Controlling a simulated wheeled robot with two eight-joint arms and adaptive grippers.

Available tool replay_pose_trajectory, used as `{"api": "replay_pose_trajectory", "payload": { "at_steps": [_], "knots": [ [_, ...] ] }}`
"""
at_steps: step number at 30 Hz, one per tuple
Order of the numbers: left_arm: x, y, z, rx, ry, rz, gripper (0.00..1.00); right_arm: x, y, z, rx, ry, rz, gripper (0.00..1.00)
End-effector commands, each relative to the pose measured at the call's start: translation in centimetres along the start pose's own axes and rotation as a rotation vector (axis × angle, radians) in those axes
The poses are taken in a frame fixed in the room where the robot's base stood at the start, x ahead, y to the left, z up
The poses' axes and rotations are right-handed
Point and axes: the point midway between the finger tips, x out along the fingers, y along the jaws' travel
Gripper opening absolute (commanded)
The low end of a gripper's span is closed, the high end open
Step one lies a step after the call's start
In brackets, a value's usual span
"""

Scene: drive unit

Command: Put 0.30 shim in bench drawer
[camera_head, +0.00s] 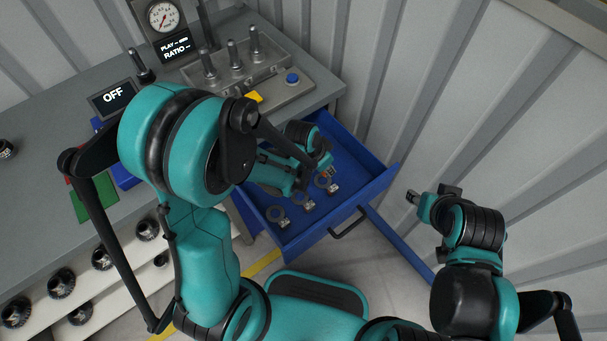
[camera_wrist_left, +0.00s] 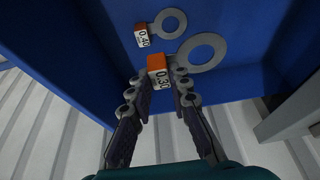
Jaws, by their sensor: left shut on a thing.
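In the left wrist view, the 0.30 shim is a grey ring (camera_wrist_left: 203,52) with an orange-topped white tag (camera_wrist_left: 159,78) marked 0.30. My left gripper (camera_wrist_left: 163,84) is shut on that tag. In the head view my left gripper (camera_head: 325,165) reaches into the open blue bench drawer (camera_head: 352,165), low near its far end. Whether the shim touches the drawer floor, I cannot tell. My right gripper (camera_head: 430,195) looks open and empty, to the right of the drawer.
A 0.40 shim (camera_wrist_left: 170,23) lies in the drawer beyond the held one. In the head view, ring shims (camera_head: 276,214) with tags lie in a row; their tags are too small to read. The drawer front has a black handle (camera_head: 348,224). A ribbed wall stands close behind.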

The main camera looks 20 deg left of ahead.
Motion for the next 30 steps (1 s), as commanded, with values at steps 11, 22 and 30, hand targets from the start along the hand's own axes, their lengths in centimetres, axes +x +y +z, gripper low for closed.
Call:
{"api": "replay_pose_trajectory", "payload": {
  "at_steps": [11, 22, 30],
  "knots": [
    [4.8, -7.5, 2.1, 0.011, 0.001, 0.005, 0.00, 2.7, 0.0, 1.9, 0.000, 0.000, 0.000, 0.40],
    [6.9, -11.3, 3.1, 0.014, 0.002, 0.007, 0.00, 3.8, 0.0, 2.7, 0.000, 0.000, 0.000, 0.40],
    [10.3, -11.2, 4.5, 0.015, 0.001, 0.006, 0.00, 5.5, 0.0, 3.9, 0.000, 0.000, 0.000, 0.40]
  ]
}}
